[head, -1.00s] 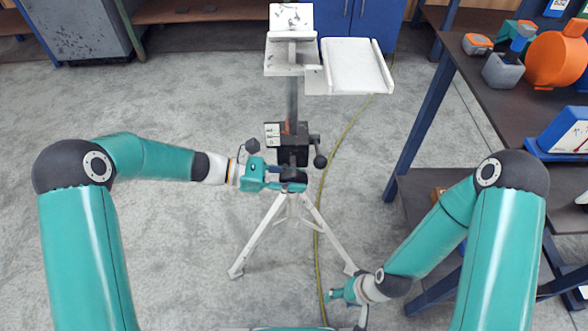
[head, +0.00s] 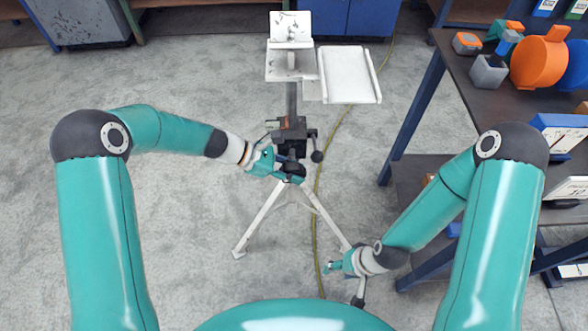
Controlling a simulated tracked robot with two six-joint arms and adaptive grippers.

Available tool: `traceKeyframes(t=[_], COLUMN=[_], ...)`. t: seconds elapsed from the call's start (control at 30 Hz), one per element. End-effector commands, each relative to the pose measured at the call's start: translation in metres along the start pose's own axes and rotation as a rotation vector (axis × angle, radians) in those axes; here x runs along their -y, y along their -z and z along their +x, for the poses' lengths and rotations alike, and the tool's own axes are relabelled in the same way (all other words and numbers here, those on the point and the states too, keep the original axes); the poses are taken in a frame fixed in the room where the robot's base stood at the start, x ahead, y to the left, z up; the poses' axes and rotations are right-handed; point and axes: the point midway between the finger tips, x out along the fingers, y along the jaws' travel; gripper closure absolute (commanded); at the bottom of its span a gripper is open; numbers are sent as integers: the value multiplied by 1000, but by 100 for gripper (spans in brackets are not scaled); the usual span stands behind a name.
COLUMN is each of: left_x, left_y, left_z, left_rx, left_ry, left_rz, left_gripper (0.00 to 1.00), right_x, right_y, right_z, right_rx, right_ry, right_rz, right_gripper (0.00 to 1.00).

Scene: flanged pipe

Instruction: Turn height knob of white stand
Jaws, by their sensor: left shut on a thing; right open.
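The white stand (head: 291,66) stands upright on tripod legs in the middle of the head view. A black clamp block (head: 294,136) sits on its column, with a black ball-ended handle (head: 317,156) at its right side. My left gripper (head: 282,168) is at the block's lower left, shut on what looks like the dark height knob; its fingers and the block hide most of the contact. My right gripper (head: 336,267) is open and empty, low beside the stand's right leg (head: 330,221).
A dark shelf table (head: 484,97) at right carries an orange flanged part (head: 541,58), a grey block (head: 489,72) and other items. A yellow cable (head: 319,200) runs along the floor behind the stand. Blue cabinets (head: 350,18) stand at the back. The floor at left is clear.

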Motion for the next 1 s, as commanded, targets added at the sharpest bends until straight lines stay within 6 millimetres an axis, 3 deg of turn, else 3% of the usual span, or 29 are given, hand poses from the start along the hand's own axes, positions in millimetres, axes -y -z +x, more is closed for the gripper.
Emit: traceKeyframes(t=[0.07, 0.1, 0.27, 0.67, 0.87, 1.0], left_x=[-1, -1, -1, -1, -1, -2], left_y=[-1, -1, -1, -1, 0, 0], left_z=[0, 0, 0, -6, -35, -64], left_rx=[1, 1, 2, 2, 1, 1], left_ry=[-3, -3, -2, -2, -5, -6], left_rz=[0, 1, 1, 2, 0, 1], left_gripper=[100, 69, 46, 46, 46, 46], right_x=[0, 0, 0, 0, 0, 0], right_y=[0, 0, 0, 0, 0, 0], right_z=[0, 0, 0, 0, 0, 0], right_rx=[0, 0, 0, 0, 0, 0], right_ry=[0, 0, 0, 0, 0, 0], right_rz=[0, 0, 0, 0, 0, 0], right_gripper=[46, 46, 46, 46, 46, 46])
